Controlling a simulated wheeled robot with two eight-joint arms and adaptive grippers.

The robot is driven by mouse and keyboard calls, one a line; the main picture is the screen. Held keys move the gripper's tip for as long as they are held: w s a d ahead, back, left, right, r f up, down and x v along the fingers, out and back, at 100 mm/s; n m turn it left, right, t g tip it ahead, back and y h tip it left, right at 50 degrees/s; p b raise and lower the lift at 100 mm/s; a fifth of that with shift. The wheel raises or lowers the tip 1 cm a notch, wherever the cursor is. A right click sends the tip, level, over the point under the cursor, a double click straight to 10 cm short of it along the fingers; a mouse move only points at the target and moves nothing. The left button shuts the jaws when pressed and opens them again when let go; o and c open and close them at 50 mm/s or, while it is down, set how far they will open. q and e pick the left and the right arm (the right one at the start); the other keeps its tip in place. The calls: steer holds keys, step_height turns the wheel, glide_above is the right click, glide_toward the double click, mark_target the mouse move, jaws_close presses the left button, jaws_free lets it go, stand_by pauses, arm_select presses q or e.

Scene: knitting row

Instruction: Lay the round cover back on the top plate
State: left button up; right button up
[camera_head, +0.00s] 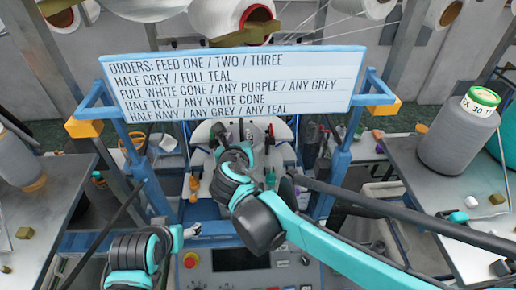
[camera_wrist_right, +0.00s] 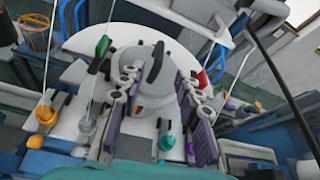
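The white top plate (camera_wrist_right: 205,38) is a broad round disc on the knitting machine, and its edge shows in the head view (camera_head: 203,133). A grey rounded piece (camera_wrist_right: 130,62), which looks like the round cover, lies over the plate, partly hidden by my fingers. My right gripper (camera_wrist_right: 170,82) is over the machine, its two purple-grey fingers apart, with part of the grey piece seen between and beyond them. I cannot tell if they touch it. In the head view my right gripper (camera_head: 222,140) reaches the plate. My left gripper (camera_head: 190,231) is low at the left, its fingers unclear.
An orders board (camera_head: 235,82) spans the blue frame above the machine. Yarn guides with green (camera_wrist_right: 102,46) and red tips stand around the plate. A control panel (camera_head: 245,262) is below.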

steer(key=s+d+f+m+g+h, duration=0.1)
steer(key=s+d+f+m+g, duration=0.15)
steer(key=s+d+m, duration=0.45)
steer(key=s+d+f+m+g, duration=0.2)
steer(key=s+d+f+m, duration=0.15)
steer(key=d+m, duration=0.7)
steer(key=s+f+m+g+y, duration=0.1)
steer(key=s+f+m, duration=0.2)
steer(key=m, duration=0.7)
steer(key=s+d+f+m+g+y, duration=0.1)
steer(key=s+f+m, duration=0.2)
steer(key=s+m, duration=0.4)
steer(key=m, duration=0.3)
steer(key=shift+s, duration=0.1)
